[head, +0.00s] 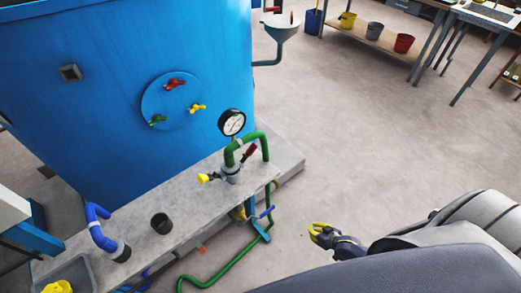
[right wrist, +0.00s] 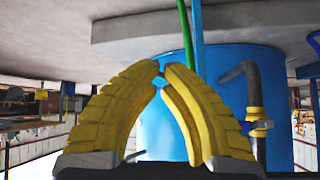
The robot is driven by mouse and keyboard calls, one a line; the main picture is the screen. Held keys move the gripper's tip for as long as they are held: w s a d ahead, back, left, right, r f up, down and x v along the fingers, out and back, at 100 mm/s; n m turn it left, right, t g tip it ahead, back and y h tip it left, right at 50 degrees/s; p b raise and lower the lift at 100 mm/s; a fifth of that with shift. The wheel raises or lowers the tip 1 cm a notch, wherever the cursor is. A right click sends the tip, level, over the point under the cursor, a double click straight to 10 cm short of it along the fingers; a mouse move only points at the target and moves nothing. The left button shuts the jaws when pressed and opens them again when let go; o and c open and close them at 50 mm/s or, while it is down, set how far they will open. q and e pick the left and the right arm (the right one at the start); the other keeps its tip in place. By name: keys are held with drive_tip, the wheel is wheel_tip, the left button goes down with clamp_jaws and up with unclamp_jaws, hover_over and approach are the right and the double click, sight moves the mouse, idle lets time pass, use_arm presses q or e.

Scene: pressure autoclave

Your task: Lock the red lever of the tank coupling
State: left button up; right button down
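On the grey ledge, a grey coupling (head: 231,172) joins a green hose (head: 262,140). Its red lever (head: 249,152) sticks up and out to the right; its yellow lever (head: 208,177) sticks out to the left. My right gripper (head: 316,232) is over open floor to the right of the ledge, clear of the coupling. In the right wrist view its yellow fingers (right wrist: 161,76) arch together with tips meeting or nearly so, nothing held. The red lever cannot be made out in that view. My left gripper is out of view.
A pressure gauge (head: 232,122) stands close behind the coupling. The blue tank (head: 110,60) rises behind, with small coloured handles on a round plate (head: 160,108). A blue hose (head: 96,228), dark cup (head: 161,223) and grey tray (head: 88,270) are at left.

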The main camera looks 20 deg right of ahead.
drive_tip(key=w+a+r+m+t+y, duration=0.2)
drive_tip(key=w+a+r+m, duration=0.1)
drive_tip(key=w+r, duration=0.55)
drive_tip(key=m+t+y, duration=0.6)
drive_tip(key=m+t, duration=0.1)
drive_tip(key=m, duration=0.9)
approach(250, 150)
drive_tip(key=d+f, duration=0.3)
drive_tip(key=d, duration=0.1)
drive_tip(key=shift+w+r+m, duration=0.1)
drive_tip(key=shift+r+m, duration=0.05)
drive_tip(key=shift+m, duration=0.75)
drive_tip(key=shift+w+r+m, duration=0.1)
drive_tip(key=shift+r+m, duration=0.05)
drive_tip(key=shift+m, duration=0.75)
drive_tip(key=shift+x, duration=5.05)
drive_tip(key=shift+r, duration=0.1)
drive_tip(key=shift+a+r+n, duration=0.1)
drive_tip(key=shift+r+n, duration=0.1)
drive_tip(key=shift+n, duration=0.3)
